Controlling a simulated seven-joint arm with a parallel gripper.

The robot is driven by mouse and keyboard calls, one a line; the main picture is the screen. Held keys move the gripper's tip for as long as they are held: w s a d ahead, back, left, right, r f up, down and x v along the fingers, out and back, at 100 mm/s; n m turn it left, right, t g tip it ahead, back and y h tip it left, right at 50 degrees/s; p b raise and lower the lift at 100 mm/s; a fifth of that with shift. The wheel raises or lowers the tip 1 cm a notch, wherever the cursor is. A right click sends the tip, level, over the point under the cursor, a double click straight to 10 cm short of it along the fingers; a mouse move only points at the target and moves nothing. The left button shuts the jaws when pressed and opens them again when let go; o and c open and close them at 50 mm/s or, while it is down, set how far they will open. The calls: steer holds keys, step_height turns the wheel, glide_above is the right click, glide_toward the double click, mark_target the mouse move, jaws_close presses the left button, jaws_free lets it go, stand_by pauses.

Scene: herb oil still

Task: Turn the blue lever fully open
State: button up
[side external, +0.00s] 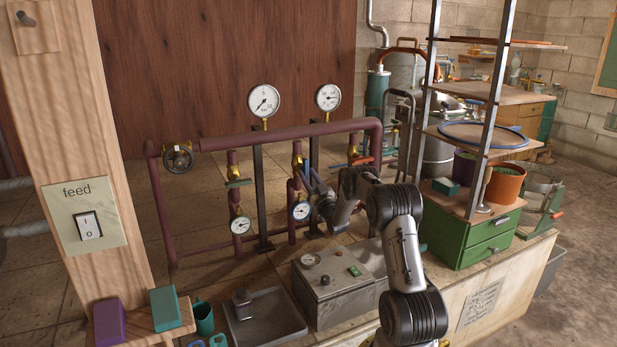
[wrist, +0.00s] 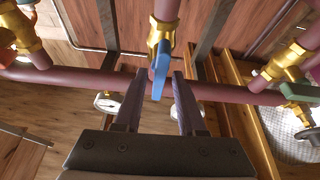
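The blue lever (wrist: 161,62) sits on a brass valve (wrist: 160,32) in the middle of the wrist view, with its free end toward my gripper. My gripper (wrist: 159,74) is open, with one dark finger on each side of the lever's end. Gaps show between the lever and both fingers. In the side external view the blue lever (side external: 307,169) is a small strip beside the middle valve, partly hidden by my gripper (side external: 309,183).
A green lever (side external: 238,183) is on the left valve and a red lever (side external: 362,160) on the right one. Purple pipes (side external: 260,141) and gauges (side external: 301,210) surround the work. A grey control box (side external: 330,290) stands on the bench below.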

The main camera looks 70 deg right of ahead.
steer(key=shift+o, duration=0.2)
steer(key=v, duration=0.7)
steer(key=shift+s+a, duration=0.15)
stand_by(1.3)
